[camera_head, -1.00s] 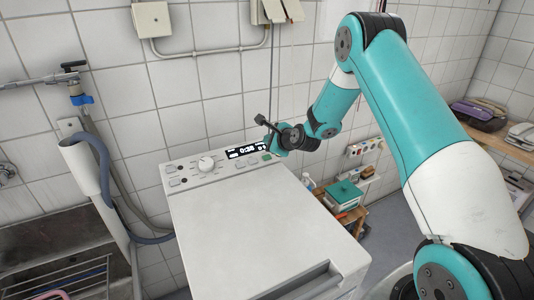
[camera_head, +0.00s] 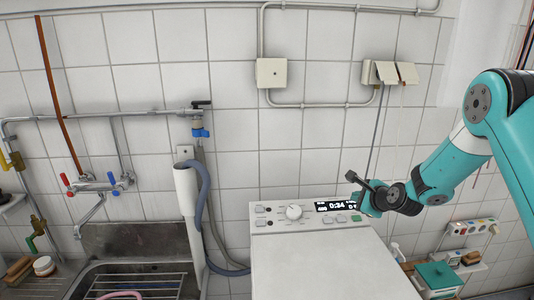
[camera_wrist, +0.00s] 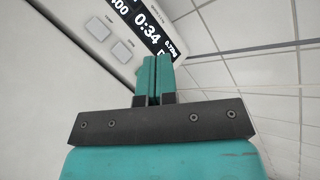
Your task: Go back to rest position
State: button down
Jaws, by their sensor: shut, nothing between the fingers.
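My gripper (camera_head: 357,201) is at the right end of the control panel on the white washing machine (camera_head: 325,268), beside the lit display (camera_head: 336,206). In the wrist view, its two teal fingers (camera_wrist: 153,76) are together with nothing between them. The display in the wrist view (camera_wrist: 147,28) reads 0:34. The fingertips look very close to the panel; I cannot tell whether they touch it. A round white knob (camera_head: 294,212) and small buttons sit left of the display.
A metal sink (camera_head: 140,240) with a wire rack stands left of the machine, with a grey hose (camera_head: 203,205) between them. Behind is a tiled wall with pipes. A shelf with a teal box (camera_head: 438,276) stands low at the right.

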jog(key=s+a+r+n+g+y, duration=0.3)
jog(key=s+a+r+n+g, duration=0.2)
jog(key=s+a+r+n, duration=1)
jog(key=s+a+r+n+g, duration=0.1)
jog(key=s+n+g, duration=0.2)
jog(key=s+n, duration=0.4)
jog(key=s+a+r+n+g+h, duration=0.1)
jog(key=s+n, duration=0.6)
jog(key=s, duration=1.3)
jog(key=shift+s+a+n+g, duration=0.3)
jog(key=shift+a+g, duration=0.5)
jog(key=shift+g, duration=0.4)
